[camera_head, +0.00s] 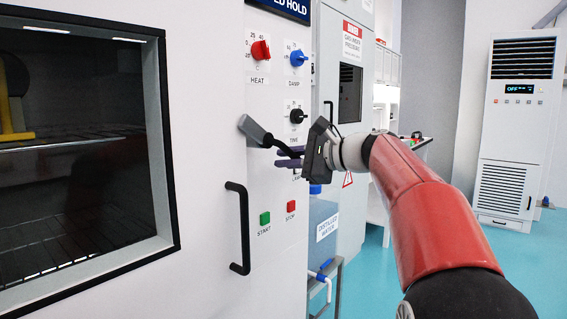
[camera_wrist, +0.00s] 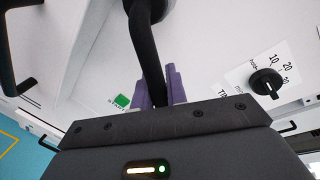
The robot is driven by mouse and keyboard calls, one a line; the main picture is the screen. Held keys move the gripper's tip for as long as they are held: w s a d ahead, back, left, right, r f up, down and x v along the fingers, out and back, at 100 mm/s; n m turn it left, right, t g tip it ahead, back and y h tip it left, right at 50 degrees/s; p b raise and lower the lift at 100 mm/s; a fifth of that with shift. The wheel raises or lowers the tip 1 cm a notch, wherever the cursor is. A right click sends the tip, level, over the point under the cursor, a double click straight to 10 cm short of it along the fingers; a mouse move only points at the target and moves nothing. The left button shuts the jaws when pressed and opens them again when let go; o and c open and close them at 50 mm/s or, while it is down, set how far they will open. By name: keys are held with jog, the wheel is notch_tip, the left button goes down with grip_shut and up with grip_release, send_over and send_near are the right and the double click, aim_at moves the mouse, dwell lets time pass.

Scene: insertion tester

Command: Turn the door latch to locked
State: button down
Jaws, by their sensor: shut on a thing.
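The door latch (camera_head: 256,131) is a grey and black lever on the white front panel of the cabinet, right of the door window. Its grey part tilts up to the left and its thin black arm runs right toward my gripper. My gripper (camera_head: 288,157) comes in from the right with purple fingers. In the wrist view, the black latch arm (camera_wrist: 145,45) runs down between the purple fingers (camera_wrist: 158,90), which are shut on it. The fingers hide the end of the arm and part of the label behind them.
A black door handle (camera_head: 238,228) stands out below the latch. The heat knob (camera_head: 260,50), damper knob (camera_head: 298,58) and time knob (camera_head: 297,116) are above. The green start button (camera_head: 265,218) and red stop button (camera_head: 291,206) are below. A grey cabinet (camera_head: 345,120) stands behind.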

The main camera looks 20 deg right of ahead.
jog(key=shift+w+d+r+n+t+h, duration=0.15)
jog(key=shift+d+r+n+h, duration=0.1)
jog(key=shift+r+n, duration=0.55)
jog(key=shift+w+d+r+n+t+h, duration=0.15)
jog(key=shift+r+n+h, duration=0.3)
jog(key=shift+n, duration=0.6)
jog(key=shift+w+d+r+n+t+h, duration=0.1)
jog(key=shift+w+d+r+n, duration=0.1)
jog(key=shift+r+n, duration=0.65)
jog(key=c, duration=1.4)
grip_release()
jog(key=v, duration=0.8)
jog(key=shift+a, duration=0.1)
